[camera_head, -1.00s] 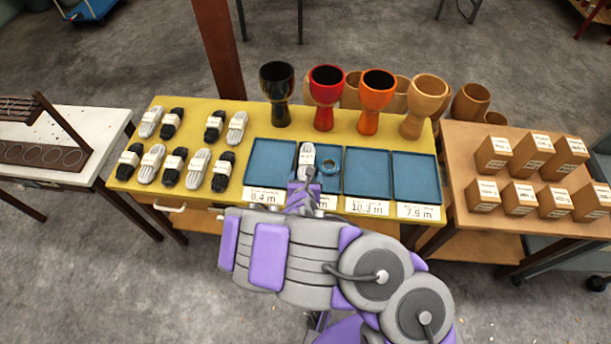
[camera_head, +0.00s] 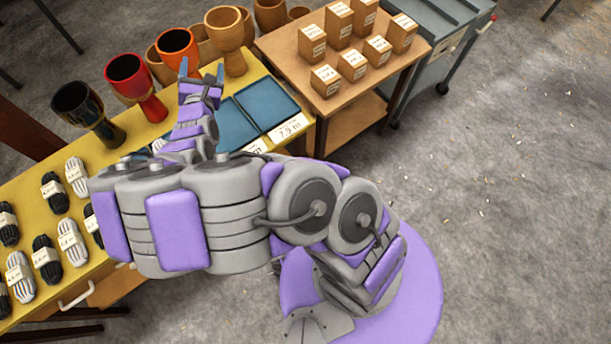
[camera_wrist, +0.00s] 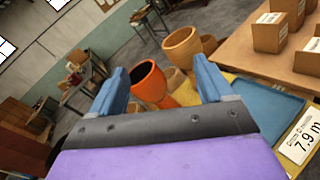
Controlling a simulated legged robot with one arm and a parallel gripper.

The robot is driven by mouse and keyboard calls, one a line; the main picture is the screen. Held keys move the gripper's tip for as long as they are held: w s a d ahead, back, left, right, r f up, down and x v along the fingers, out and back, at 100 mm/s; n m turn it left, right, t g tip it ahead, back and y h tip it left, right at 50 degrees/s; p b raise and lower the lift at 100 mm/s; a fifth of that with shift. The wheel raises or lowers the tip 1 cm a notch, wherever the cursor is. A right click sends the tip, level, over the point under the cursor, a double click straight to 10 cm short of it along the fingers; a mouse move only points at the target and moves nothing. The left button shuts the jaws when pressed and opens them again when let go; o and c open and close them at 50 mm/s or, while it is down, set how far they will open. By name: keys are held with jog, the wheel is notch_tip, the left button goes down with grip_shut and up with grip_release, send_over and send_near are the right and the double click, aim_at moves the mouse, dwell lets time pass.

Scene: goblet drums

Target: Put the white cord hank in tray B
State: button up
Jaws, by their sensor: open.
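My gripper (camera_head: 202,76) is raised over the table near the orange drum, its two blue fingers apart. In the wrist view my gripper (camera_wrist: 160,84) is open with nothing between the fingers, only drums beyond. A small part of a white cord hank (camera_head: 158,145) shows beside my arm, towards the trays; the arm hides the rest, so I cannot tell which tray it lies in. Other white hanks (camera_head: 76,176) lie at the table's left among black hanks (camera_head: 54,192). Two blue trays (camera_head: 266,101) show at the right end; my arm covers the others.
Goblet drums, black (camera_head: 90,112), red (camera_head: 136,86), orange (camera_head: 180,60) and wooden (camera_head: 226,38), stand along the back of the yellow table. A wooden table (camera_head: 288,62) with several labelled boxes (camera_head: 326,80) adjoins at right. The floor at right is open.

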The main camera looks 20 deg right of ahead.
jog(key=s+d+r+m+g+h, duration=0.25)
jog(key=d+r+m+h, duration=0.45)
jog(key=d+r, duration=0.45)
jog(key=s+d+r+m+g+h, duration=0.3)
jog(key=s+d+m+g, duration=0.85)
jog(key=s+d, duration=0.6)
jog(key=s+d+f+m+g+y, duration=0.1)
jog(key=s+f+m+g+y, duration=0.2)
jog(key=s, duration=0.4)
jog(key=s+f+m+g+y, duration=0.1)
jog(key=s+m+g+y, duration=0.15)
jog(key=s+m, duration=0.35)
jog(key=s+a+f+y, duration=0.1)
jog(key=s+a+y, duration=0.3)
jog(key=a, duration=0.3)
jog(key=s+a+f+t+y, duration=0.1)
jog(key=s+a+y, duration=0.4)
jog(key=s+a, duration=0.2)
jog(key=shift+a+m, duration=0.45)
jog(key=shift+a, duration=0.15)
jog(key=shift+w+y, duration=0.1)
jog(key=shift+y, duration=0.15)
